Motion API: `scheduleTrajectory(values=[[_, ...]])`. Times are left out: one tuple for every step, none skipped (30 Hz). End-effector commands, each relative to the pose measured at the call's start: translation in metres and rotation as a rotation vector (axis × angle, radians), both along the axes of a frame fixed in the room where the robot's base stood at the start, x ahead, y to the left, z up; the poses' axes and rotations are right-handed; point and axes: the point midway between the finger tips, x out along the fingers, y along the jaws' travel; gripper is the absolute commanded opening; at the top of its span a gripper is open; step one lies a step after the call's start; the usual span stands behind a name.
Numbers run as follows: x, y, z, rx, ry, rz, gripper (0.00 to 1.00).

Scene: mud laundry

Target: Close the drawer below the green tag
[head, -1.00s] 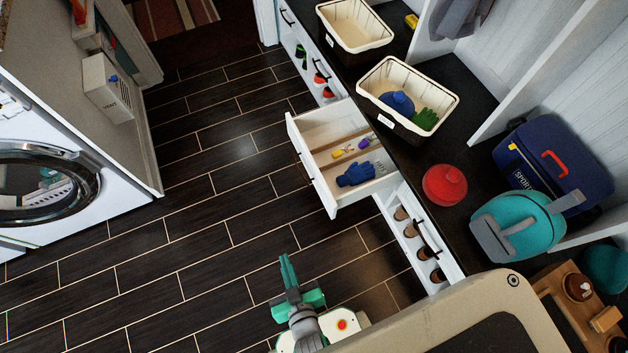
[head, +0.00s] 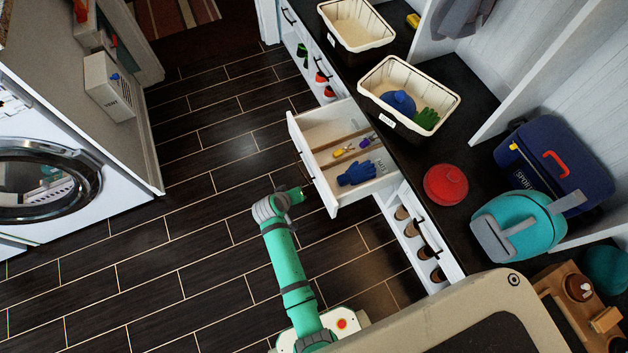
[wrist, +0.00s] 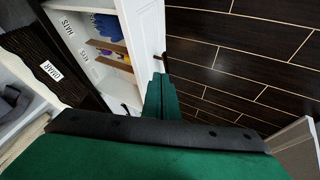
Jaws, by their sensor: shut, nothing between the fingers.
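The white drawer (head: 318,172) stands pulled out from the bench. Inside are a blue glove (head: 356,174), small yellow and purple items, and wooden dividers. My gripper (head: 298,192) is just left of the drawer front's near end in the head view. In the wrist view my green gripper fingers (wrist: 160,98) are together and empty, close to the outer side of the drawer front (wrist: 146,28) and its dark handle (wrist: 160,55). I cannot tell whether they touch it. I can make out no green tag in either view; a white tag reads UMAR (wrist: 51,71).
Low shoe cubbies (head: 417,235) flank the drawer. A washer (head: 50,180) stands at left. The dark floor (head: 200,230) between is clear.

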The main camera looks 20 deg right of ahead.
Motion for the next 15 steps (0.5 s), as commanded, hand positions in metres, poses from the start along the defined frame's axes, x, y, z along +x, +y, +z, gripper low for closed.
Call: scheduleTrajectory(values=[[0.005,-0.003,0.002,-0.007,0.007,-0.007,0.0],[0.007,-0.004,0.002,-0.009,0.011,-0.011,0.0],[0.008,-0.004,0.003,-0.012,0.015,-0.014,0.0],[0.009,-0.005,0.002,-0.013,0.016,-0.016,0.0],[0.01,-0.006,0.001,-0.014,0.018,-0.017,0.0],[0.011,-0.008,-0.002,-0.015,0.02,-0.017,0.0],[0.012,-0.009,-0.004,-0.014,0.02,-0.018,0.0],[0.013,-0.011,-0.006,-0.014,0.02,-0.018,0.0],[0.015,-0.013,-0.011,-0.015,0.02,-0.017,0.0],[0.017,-0.015,-0.014,-0.014,0.02,-0.018,0.0],[0.019,-0.018,-0.018,-0.014,0.02,-0.018,0.0],[0.022,-0.021,-0.023,-0.015,0.02,-0.017,0.0],[0.024,-0.023,-0.028,-0.015,0.02,-0.017,0.0],[0.026,-0.025,-0.032,-0.014,0.021,-0.016,0.0],[0.029,-0.029,-0.038,-0.014,0.019,-0.017,0.0]])
